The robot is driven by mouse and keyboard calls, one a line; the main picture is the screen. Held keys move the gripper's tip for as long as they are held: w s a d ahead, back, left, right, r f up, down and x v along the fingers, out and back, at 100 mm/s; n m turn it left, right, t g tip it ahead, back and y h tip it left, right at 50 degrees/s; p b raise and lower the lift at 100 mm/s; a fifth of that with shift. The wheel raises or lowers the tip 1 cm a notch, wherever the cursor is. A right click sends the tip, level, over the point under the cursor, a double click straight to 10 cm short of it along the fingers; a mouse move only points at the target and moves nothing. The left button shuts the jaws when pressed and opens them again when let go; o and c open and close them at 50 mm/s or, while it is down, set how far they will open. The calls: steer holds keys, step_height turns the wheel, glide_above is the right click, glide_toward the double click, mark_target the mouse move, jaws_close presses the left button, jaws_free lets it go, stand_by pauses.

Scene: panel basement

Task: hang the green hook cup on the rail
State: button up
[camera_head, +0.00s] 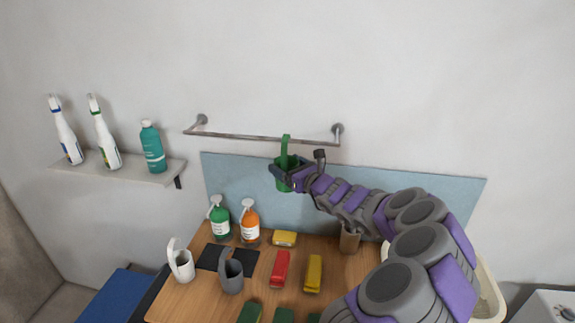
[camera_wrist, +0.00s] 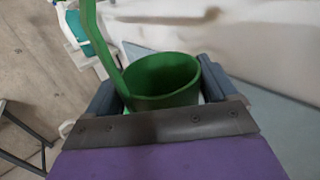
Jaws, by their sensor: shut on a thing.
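The green hook cup (camera_head: 285,178) is held upright in my gripper (camera_head: 283,180), with its tall hook pointing up. In the wrist view the cup (camera_wrist: 165,82) sits between the two fingers of my gripper (camera_wrist: 160,92), its open rim up and its hook to the left. The metal rail (camera_head: 265,137) is fixed to the wall by a mount at each end. In the head view the hook's top overlaps the right half of the rail. I cannot tell whether the hook is in front of the rail or touching it.
A wooden table (camera_head: 190,300) below holds a white hook cup (camera_head: 182,265), a grey hook cup (camera_head: 231,275), a green bottle (camera_head: 220,220), an orange bottle (camera_head: 250,222) and several coloured blocks. A wall shelf (camera_head: 120,174) with bottles is at the left. A blue panel (camera_head: 420,190) lies behind my arm.

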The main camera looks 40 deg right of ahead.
steer(key=shift+d+f, duration=0.25)
steer(key=shift+d, duration=0.05)
steer(key=o, duration=0.8)
steer(key=shift+a, duration=0.15)
steer(key=shift+o, duration=0.2)
steer(key=shift+r, duration=0.1)
steer(key=shift+s, duration=0.15)
steer(key=s+p, duration=0.1)
steer(key=s, duration=1.6)
